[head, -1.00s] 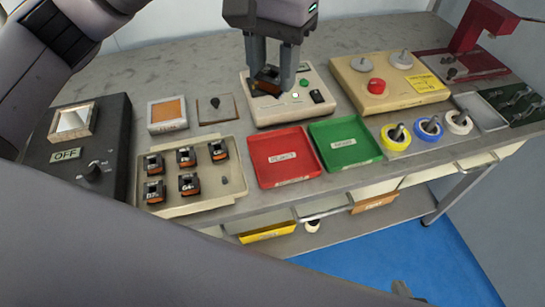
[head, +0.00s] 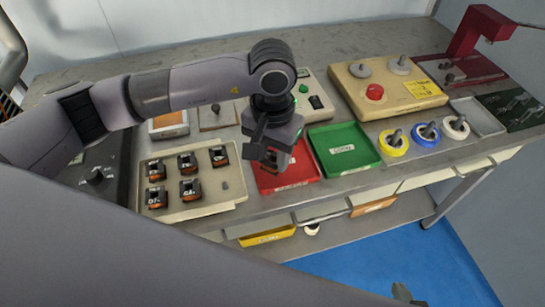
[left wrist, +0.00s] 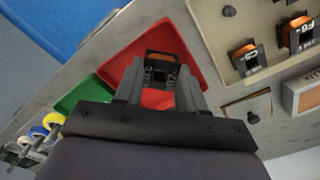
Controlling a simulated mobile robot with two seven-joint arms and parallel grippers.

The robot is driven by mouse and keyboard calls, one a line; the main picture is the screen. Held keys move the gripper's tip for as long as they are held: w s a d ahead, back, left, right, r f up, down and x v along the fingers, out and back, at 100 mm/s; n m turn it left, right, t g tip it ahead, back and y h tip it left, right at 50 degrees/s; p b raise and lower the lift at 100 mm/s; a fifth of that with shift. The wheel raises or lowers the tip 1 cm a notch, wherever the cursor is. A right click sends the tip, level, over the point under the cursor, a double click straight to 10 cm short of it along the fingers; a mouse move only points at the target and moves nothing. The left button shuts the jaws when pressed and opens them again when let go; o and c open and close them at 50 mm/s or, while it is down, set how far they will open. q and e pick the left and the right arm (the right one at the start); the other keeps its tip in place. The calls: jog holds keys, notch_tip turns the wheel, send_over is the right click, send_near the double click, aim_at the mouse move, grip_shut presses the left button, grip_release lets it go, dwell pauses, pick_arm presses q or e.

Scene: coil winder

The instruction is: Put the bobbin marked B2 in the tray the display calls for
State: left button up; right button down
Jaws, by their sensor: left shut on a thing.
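My left gripper (head: 274,160) is above the red tray (head: 307,170) in the head view. It is shut on a black bobbin with an orange winding (left wrist: 162,70), which shows between the fingers in the left wrist view with the red tray behind it. The green tray (head: 352,160) stands just right of the red one and looks empty. The tester (head: 318,88) behind is partly hidden by my left arm, and no display reading can be made out.
A beige tray (head: 212,206) at left holds several marked bobbins and a bare peg. A beige box with a red button (head: 415,98) stands behind right. Yellow, blue and white spools (head: 426,133) stand at right. A dark box with a knob (head: 108,185) is far left.

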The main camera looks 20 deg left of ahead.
pick_arm(q)
notch_tip(320, 180, down, 2)
jog(key=shift+f+b, duration=0.55)
jog(key=shift+b, duration=0.3)
jog(key=o, duration=1.1)
jog(key=shift+r, duration=0.1)
